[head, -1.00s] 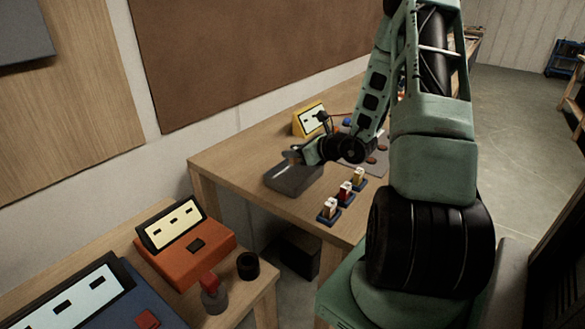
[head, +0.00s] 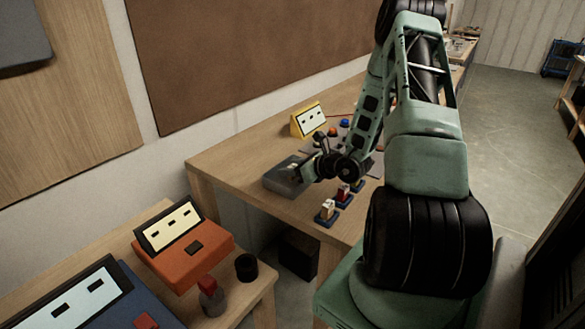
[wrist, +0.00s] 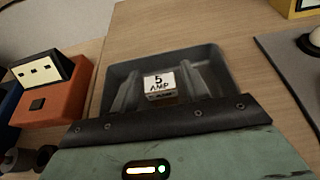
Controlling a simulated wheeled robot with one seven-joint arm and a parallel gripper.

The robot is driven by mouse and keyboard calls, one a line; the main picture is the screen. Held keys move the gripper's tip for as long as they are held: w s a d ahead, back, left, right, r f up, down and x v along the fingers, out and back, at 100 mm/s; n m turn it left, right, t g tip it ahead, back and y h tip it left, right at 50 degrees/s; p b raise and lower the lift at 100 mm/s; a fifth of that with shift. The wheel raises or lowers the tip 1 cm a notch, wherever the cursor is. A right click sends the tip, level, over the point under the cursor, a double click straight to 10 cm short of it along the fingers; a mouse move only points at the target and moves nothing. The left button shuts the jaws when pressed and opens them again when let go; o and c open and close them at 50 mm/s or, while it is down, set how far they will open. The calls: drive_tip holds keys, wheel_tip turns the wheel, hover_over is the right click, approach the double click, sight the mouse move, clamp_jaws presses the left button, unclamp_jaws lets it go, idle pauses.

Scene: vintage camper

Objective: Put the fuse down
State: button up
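The fuse is a small block with a white label reading "5 AMP" (wrist: 160,85). It shows in the wrist view inside the grey tray (wrist: 112,78), between my two fingers. My gripper (wrist: 162,78) reaches down into the tray, with a narrow gap visible between each finger and the fuse. It looks open around the fuse. Whether the fuse touches the tray floor is hard to tell. In the head view my gripper (head: 305,171) is low over the right side of the tray (head: 283,184); the fuse is hidden there.
Several small fuse-like blocks on blue bases, one white-topped (head: 327,210), stand right of the tray near the table edge. A yellow meter box (head: 308,119) stands behind. An orange meter box (head: 185,245) sits on the nearer table, across a gap.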

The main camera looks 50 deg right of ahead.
drive_tip(key=shift+r, duration=0.15)
drive_tip(key=shift+s+r, duration=0.1)
drive_tip(key=b+v, duration=0.1)
drive_tip(key=v, duration=1)
drive_tip(key=shift+s+b, duration=0.3)
drive_tip(key=shift+s, duration=0.1)
drive_tip(key=w+a+r+n+g+y, duration=0.2)
drive_tip(key=a+n+g+y, duration=0.25)
drive_tip(key=a+n, duration=0.6)
drive_tip(key=w+a+r+n+g+y, duration=0.1)
drive_tip(key=a+r+n+g+y, duration=0.3)
drive_tip(key=a, duration=1.2)
drive_tip(key=s+a+r+n+g+h, duration=0.1)
drive_tip(key=s+a+n+h, duration=0.3)
drive_tip(key=s+a+n, duration=0.4)
drive_tip(key=s+a+r+n+g+h, duration=0.1)
drive_tip(key=s+a+n+g+h, duration=0.3)
drive_tip(key=n, duration=1.6)
drive_tip(key=s+a+h, duration=0.1)
drive_tip(key=s+a, duration=0.3)
drive_tip(key=a, duration=0.2)
drive_tip(key=shift+a, duration=0.25)
